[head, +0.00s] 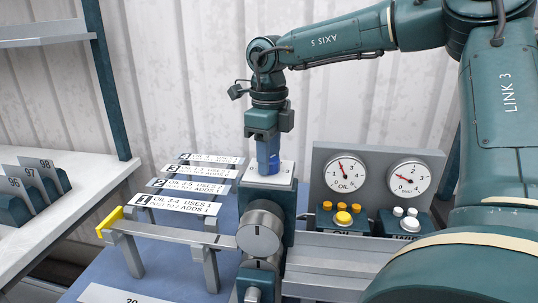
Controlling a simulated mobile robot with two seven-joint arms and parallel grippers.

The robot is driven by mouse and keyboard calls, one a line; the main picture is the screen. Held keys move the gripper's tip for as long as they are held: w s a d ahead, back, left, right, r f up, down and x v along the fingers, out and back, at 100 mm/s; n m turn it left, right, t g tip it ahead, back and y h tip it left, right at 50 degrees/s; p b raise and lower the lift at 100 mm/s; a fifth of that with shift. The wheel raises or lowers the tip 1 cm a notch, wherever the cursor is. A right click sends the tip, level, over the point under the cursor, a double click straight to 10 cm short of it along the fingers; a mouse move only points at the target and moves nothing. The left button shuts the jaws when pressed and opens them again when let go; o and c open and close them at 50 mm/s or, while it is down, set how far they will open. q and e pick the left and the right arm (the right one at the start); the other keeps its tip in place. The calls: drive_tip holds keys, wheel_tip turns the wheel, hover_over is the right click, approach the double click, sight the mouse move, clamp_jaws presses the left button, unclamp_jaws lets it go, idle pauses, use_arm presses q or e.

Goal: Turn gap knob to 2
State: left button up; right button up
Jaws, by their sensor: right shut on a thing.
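My right gripper (268,164) comes down from above, its blue fingers shut on the gap knob over a white dial plate (285,181). The plate lies on top of a dark teal post. The fingers hide the knob, and the marks on the plate are too small to read, so I cannot tell the knob's setting. My left gripper is not in view.
A large grey round knob (259,235) faces forward below the plate. A grey bar with a yellow end (107,223) runs left. Numbered cards (178,205) stand behind it. Oil gauge (345,174) and second gauge (408,178), with buttons, stand right. A shelf (50,215) is left.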

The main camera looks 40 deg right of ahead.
drive_tip(key=o, duration=1)
drive_tip(key=shift+r, duration=0.1)
wheel_tip(320, 180, up, 13)
idle(0.4)
